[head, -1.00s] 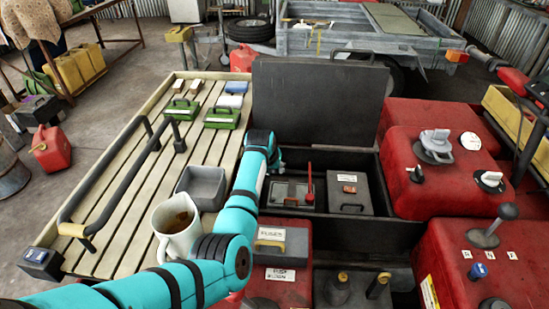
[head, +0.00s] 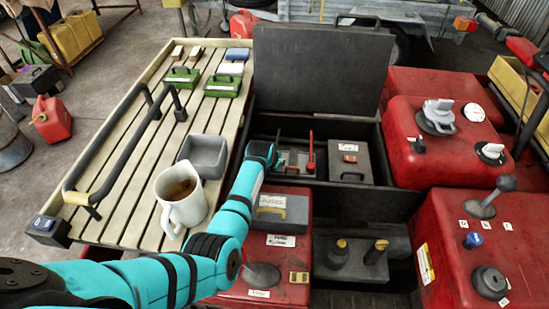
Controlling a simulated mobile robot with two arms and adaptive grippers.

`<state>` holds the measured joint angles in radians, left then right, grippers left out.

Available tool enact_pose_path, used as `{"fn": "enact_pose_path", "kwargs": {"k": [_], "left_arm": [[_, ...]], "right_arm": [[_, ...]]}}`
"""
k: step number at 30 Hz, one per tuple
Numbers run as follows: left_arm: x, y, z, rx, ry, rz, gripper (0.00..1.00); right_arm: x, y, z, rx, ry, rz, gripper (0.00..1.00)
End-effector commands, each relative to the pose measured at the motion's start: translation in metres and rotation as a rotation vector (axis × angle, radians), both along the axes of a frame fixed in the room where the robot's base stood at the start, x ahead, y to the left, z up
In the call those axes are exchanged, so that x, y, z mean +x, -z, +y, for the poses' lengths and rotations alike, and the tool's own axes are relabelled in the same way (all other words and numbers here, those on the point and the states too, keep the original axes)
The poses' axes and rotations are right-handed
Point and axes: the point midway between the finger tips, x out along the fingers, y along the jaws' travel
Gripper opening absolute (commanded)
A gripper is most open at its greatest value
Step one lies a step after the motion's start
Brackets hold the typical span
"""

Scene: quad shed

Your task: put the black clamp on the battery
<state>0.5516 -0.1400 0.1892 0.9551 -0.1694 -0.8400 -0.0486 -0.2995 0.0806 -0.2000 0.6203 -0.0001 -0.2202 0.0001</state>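The battery (head: 291,168) lies in the open black box, partly hidden behind my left wrist. A red upright clamp (head: 311,150) stands at its right side. My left arm reaches in from the left, with its wrist over the battery's left end. Only a dark sliver of my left gripper (head: 277,147) seems to show past the wrist. I cannot make out its fingers or what is between them. I cannot tell the black clamp apart from the dark parts there. My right gripper is not in view.
A grey box with a handle (head: 350,160) stands right of the battery. The raised lid (head: 318,72) is behind. A slatted rack (head: 110,200) at left bears a white jug (head: 181,203), a grey tray (head: 206,154) and green cases. Red tanks (head: 440,150) stand at right.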

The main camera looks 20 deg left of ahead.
Motion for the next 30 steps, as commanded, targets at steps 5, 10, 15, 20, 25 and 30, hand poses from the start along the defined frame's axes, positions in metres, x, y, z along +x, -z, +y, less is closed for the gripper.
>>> {"fn": "enact_pose_path", "kwargs": {"k": [5,10,15,20,25,30], "left_arm": [[-0.0077,0.0102,-0.0013,-0.003,0.002,0.027,0.0],[-0.0078,0.0102,-0.0015,-0.003,0.002,0.027,0.29],[-0.0056,0.0074,-0.0013,-0.002,0.002,0.02,0.51],[-0.0039,0.0051,-0.0019,-0.003,0.002,0.015,0.52],[-0.003,0.0038,-0.0019,-0.003,0.002,0.011,0.52],[-0.0026,0.0032,-0.0015,-0.002,0.001,0.01,0.52]], "right_arm": [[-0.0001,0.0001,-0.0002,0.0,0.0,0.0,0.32],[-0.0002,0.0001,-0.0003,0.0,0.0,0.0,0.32],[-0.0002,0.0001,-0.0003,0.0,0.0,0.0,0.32],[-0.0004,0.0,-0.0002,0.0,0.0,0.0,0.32],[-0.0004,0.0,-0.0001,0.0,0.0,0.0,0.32],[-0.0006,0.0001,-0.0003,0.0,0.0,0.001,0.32]]}}
